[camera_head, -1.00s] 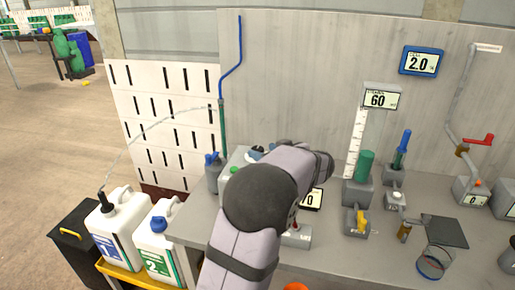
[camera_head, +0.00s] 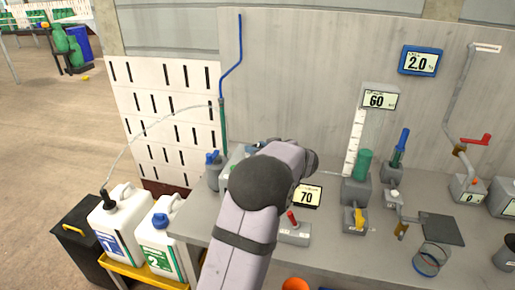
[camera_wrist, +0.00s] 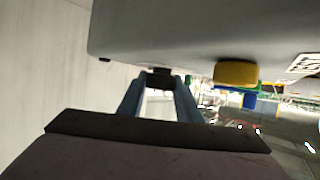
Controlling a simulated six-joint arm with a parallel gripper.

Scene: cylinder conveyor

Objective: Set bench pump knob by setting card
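A card reading 70 (camera_head: 307,196) stands on the bench, just right of my arm. A grey housing (camera_head: 236,158) near the bench's left end is partly covered by my arm. In the wrist view a large grey body (camera_wrist: 190,35) fills the top, with a yellow block (camera_wrist: 236,73) on its lower edge and a white label at its right; I cannot tell for sure that it is the pump. My gripper (camera_wrist: 159,76) is below that body, its two blue-grey fingers apart with a dark piece at their tips. Whether they grip it is unclear. My arm hides the gripper in the head view.
Displays read 60 (camera_head: 377,101) and 2.0 (camera_head: 422,61). A red-lever unit (camera_head: 293,232), a green cylinder (camera_head: 364,163) and a yellow-handled valve (camera_head: 355,219) stand right of my arm. White jugs (camera_head: 120,222) stand left of the bench. A tube arcs from one jug to the bench.

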